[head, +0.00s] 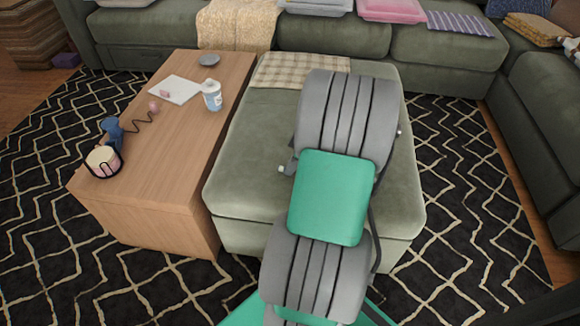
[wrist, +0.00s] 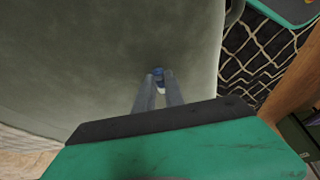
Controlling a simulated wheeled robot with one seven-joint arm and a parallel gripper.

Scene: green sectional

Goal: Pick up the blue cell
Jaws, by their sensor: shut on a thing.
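The blue cell (wrist: 158,72) is a small blue piece with a pale part below it, seen between my fingertips in the wrist view. My gripper (wrist: 159,80) is shut on it, with one finger on each side. Behind it is the green ottoman (wrist: 80,60), and I cannot tell whether the cell touches the cushion or is held above it. In the head view the ottoman (head: 250,150) shows, but my arm hides the gripper and the cell.
A checked cloth (head: 275,71) lies on the ottoman. The green sectional (head: 430,60) runs behind and right.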

